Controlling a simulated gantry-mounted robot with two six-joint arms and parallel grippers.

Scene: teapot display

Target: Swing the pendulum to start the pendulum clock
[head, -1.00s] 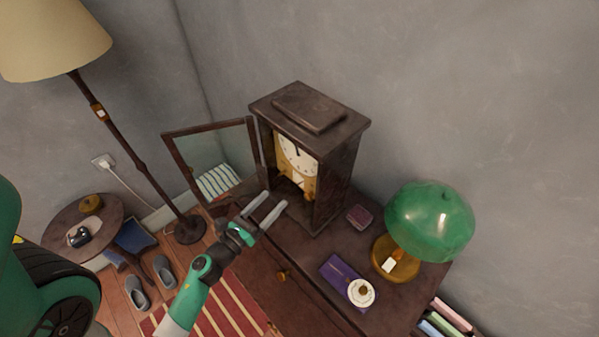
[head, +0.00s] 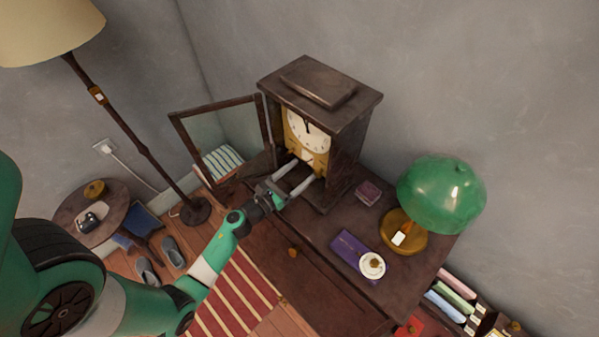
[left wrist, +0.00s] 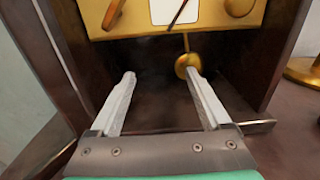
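The pendulum clock (head: 345,135) is a dark wooden case on the cabinet, with a cream dial (head: 306,130) and its glass door (head: 222,135) swung open to the left. My left gripper (head: 303,173) is open, with its fingers reaching into the case below the dial. In the left wrist view its two fingers (left wrist: 160,92) are wide apart. The brass pendulum bob (left wrist: 187,63) hangs at the tip of the right finger, with its rod above it. I cannot tell whether they touch. My right gripper is not in view.
A green lamp (head: 441,193), a purple book (head: 352,252), a white cup and saucer (head: 371,266) and a small dark box (head: 368,192) stand right of the clock on the cabinet. The case walls (left wrist: 267,60) leave little room sideways.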

